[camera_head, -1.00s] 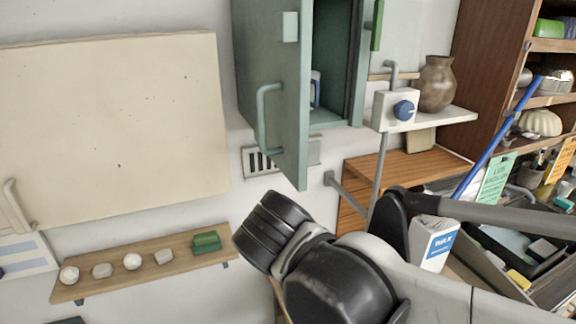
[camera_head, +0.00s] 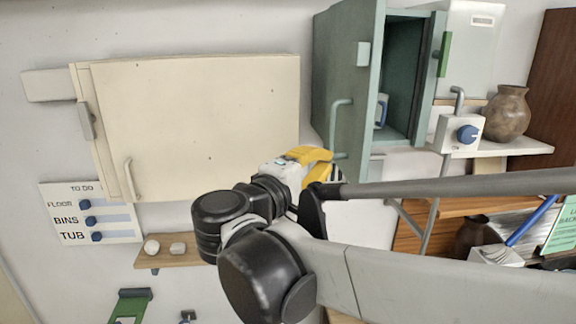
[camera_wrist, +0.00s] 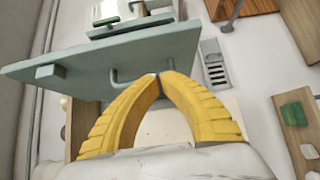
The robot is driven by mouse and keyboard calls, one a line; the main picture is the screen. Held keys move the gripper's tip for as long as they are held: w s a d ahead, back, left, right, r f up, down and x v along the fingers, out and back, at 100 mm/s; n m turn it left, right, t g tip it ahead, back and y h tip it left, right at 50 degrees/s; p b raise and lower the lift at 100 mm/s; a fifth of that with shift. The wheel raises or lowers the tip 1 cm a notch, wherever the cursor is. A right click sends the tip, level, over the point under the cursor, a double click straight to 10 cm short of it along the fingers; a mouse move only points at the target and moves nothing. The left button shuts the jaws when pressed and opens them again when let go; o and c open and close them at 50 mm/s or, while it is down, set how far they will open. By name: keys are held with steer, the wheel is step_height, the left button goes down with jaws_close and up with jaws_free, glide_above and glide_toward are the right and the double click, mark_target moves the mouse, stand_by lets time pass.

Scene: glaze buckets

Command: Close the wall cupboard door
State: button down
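The green wall cupboard (camera_head: 430,75) is at the upper right of the head view. Its door (camera_head: 345,75) stands wide open, swung out toward the left, showing a dark inside with a blue-and-white item (camera_head: 381,110). The door carries a bar handle (camera_head: 336,125). My gripper (camera_head: 328,160) is by the lower part of the door, near the handle. In the wrist view, the yellow fingertips (camera_wrist: 163,72) come together in front of the door panel (camera_wrist: 90,65), beside the handle (camera_wrist: 130,82). I cannot tell whether they touch it.
A cream cupboard (camera_head: 200,120) hangs at left, above a wooden shelf (camera_head: 180,256) with pale lumps. A control box (camera_head: 460,134) on a pipe and a brown vase (camera_head: 507,112) stand right of the green cupboard. A vent (camera_wrist: 214,68) shows in the wrist view.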

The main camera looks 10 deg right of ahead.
mark_target(354, 153)
steer(key=d, duration=0.2)
steer(key=w+d+p, duration=0.1)
steer(key=d, duration=0.1)
steer(key=shift+w, duration=0.2)
steer(key=shift+s+d, duration=0.2)
steer(key=shift+d, duration=0.3)
steer(key=shift+w, duration=0.1)
steer(key=shift+d, duration=0.2)
